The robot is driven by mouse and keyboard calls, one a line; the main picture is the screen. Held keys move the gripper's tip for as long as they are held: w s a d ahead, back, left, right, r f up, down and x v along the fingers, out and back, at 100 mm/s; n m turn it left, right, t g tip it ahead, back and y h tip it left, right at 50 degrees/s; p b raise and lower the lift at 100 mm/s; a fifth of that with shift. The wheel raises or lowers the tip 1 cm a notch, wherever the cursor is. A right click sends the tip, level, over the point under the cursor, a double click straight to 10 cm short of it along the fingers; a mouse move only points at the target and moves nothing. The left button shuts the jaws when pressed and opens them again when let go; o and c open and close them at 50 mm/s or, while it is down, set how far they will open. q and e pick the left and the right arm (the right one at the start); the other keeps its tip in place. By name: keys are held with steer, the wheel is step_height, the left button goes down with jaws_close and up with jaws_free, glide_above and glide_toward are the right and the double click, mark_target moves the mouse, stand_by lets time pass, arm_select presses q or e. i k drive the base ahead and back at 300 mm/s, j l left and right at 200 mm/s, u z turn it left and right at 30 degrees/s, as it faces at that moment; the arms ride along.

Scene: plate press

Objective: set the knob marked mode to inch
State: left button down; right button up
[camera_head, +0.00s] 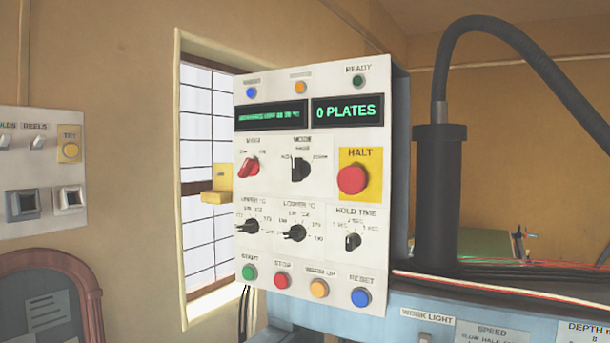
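The mode knob (300,170) is a small black knob on the white control panel (322,225), below the word MODE. It has short labels at its left, top and right; they are too blurred to read surely. The knob looks roughly upright, but I cannot tell surely which label it points at. Neither of my grippers is in view, and nothing covers the knob.
A red knob (249,168) is left of it and a red HALT button (352,180) on a yellow plate is right. Three black knobs, including hold time (352,241), sit below. A yellow block (218,190) juts at the panel's left edge.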

mark_target(300, 168)
steer(key=k, duration=0.65)
steer(key=z, duration=1.6)
steer(key=k+j, duration=0.3)
steer(key=j, duration=0.15)
steer(key=k+j, duration=0.25)
steer(key=j, duration=0.2)
